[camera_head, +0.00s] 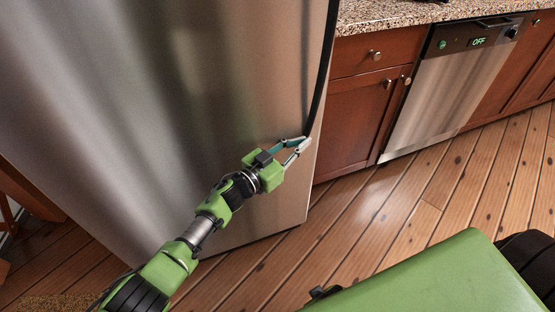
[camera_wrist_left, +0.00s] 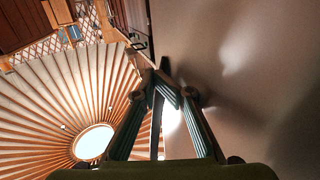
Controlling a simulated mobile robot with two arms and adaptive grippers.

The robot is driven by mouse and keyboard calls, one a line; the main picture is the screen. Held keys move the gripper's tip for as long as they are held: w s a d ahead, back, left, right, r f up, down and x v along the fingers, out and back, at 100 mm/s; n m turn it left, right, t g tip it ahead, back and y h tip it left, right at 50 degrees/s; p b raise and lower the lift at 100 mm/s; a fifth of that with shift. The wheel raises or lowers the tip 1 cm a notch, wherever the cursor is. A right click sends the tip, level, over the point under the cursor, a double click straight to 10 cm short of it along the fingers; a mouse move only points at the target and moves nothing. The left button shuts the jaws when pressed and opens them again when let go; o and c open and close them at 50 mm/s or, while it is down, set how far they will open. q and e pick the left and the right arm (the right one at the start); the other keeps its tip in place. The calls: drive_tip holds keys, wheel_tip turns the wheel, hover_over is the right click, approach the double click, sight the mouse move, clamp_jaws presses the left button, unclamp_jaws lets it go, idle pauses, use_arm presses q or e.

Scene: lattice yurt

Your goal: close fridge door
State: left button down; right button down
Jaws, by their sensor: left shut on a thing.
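The fridge door (camera_head: 190,80) is a large brushed-steel panel filling the left and middle of the head view. A long dark handle (camera_head: 322,70) runs down along its right edge. My left gripper (camera_head: 305,143) is shut on the handle's lower end, close to the door's right edge. In the left wrist view, the fingers of my left gripper (camera_wrist_left: 167,88) come together beside the smooth grey door face (camera_wrist_left: 250,80). The fridge's inside is hidden, and I cannot tell how far the door stands open. My right gripper is not in view.
Red-brown cabinets (camera_head: 355,115) under a speckled counter (camera_head: 400,12) stand right of the door, with a steel dishwasher (camera_head: 445,90) among them. Wooden floor (camera_head: 385,200) in front of them is clear. The wrist view shows the ribbed yurt roof (camera_wrist_left: 60,95).

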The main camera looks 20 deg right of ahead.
use_arm(q)
drive_tip(key=v, duration=1.1)
drive_tip(key=shift+s+a, duration=0.15)
drive_tip(key=shift+a, duration=0.2)
